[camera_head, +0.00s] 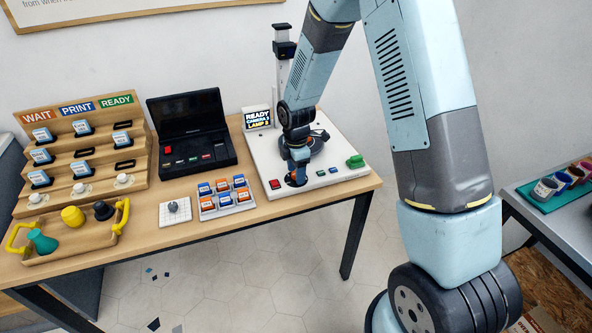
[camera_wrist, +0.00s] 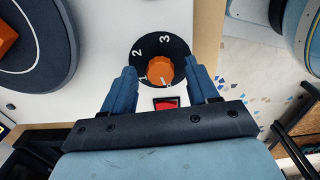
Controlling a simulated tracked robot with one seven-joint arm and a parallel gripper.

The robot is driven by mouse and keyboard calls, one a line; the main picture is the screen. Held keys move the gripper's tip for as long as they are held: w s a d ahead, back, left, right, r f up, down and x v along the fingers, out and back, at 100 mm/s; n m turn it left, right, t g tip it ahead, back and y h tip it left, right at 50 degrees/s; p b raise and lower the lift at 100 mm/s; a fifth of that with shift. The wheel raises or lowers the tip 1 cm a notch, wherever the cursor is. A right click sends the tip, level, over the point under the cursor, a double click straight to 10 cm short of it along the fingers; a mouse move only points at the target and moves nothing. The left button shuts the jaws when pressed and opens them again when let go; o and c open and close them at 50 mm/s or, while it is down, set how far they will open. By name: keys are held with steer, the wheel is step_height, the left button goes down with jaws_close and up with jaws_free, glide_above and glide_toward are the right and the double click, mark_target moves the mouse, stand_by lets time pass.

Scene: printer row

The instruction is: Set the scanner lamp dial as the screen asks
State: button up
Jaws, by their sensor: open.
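The scanner lamp dial is an orange knob (camera_wrist: 160,70) on a black disc (camera_wrist: 177,45) with white numerals 1, 2 and 3, in the wrist view. A pale mark shows on the knob's lower edge, away from 2 and 3. My gripper (camera_wrist: 163,80) is open, one finger on each side of the knob; contact cannot be told. In the head view my gripper (camera_head: 298,176) is low over the white scanner base (camera_head: 262,150) and mostly hides the dial. The small screen (camera_head: 258,118) reads READY, with camera and lamp lines; its lamp digit looks like 2.
A red button (camera_wrist: 165,103) lies just below the dial in the wrist view. A green part (camera_head: 355,161) is at the base's right. A tray of orange and blue blocks (camera_head: 226,197) and a black case (camera_head: 192,135) stand left of the scanner.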

steer(key=shift+c, duration=0.2)
steer(key=c, duration=1)
